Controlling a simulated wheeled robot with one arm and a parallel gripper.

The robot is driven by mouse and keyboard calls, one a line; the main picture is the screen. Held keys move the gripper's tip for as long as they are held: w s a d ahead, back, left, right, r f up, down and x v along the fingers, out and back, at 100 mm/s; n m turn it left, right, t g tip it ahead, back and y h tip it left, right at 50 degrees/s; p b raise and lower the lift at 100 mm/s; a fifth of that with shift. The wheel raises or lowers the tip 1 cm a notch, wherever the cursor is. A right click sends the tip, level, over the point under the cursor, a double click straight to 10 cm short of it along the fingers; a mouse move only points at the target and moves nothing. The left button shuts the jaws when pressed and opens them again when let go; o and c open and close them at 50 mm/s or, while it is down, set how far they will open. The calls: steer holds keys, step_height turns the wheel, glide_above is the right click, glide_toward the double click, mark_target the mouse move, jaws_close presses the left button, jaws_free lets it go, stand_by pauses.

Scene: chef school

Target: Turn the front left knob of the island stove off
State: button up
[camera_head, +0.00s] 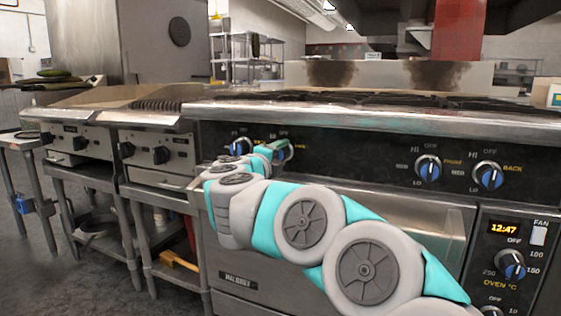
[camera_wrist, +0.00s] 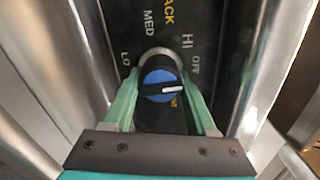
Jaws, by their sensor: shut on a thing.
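The island stove (camera_head: 345,165) has a dark front panel with blue-faced knobs. My gripper (camera_head: 272,149) is at the right-hand knob of the panel's left pair, the front left knob (camera_head: 288,150). In the wrist view, my gripper (camera_wrist: 161,84) has its green fingers on either side of this front left knob (camera_wrist: 157,77), closed on it. The knob's white pointer points right in that view, on the side of the OFF print. LO, MED and HI also show around it. In the head view my fingers partly hide the knob.
Another left-pair knob (camera_head: 241,146) is close beside my gripper. Two more knobs (camera_head: 428,168) (camera_head: 488,175) are farther right. The steel oven handle edge (camera_head: 400,205) runs below. Lower cooking units (camera_head: 150,150) stand to the left.

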mark_target(278, 156)
steer(key=shift+f+m+b, duration=0.15)
steer(key=shift+m+b, duration=0.15)
steer(key=shift+m, duration=0.2)
steer(key=o, duration=1.4)
steer(key=shift+c, duration=0.2)
steer(key=shift+s, duration=0.1)
steer(key=shift+p+v, duration=0.4)
steer(key=shift+v, duration=3.45)
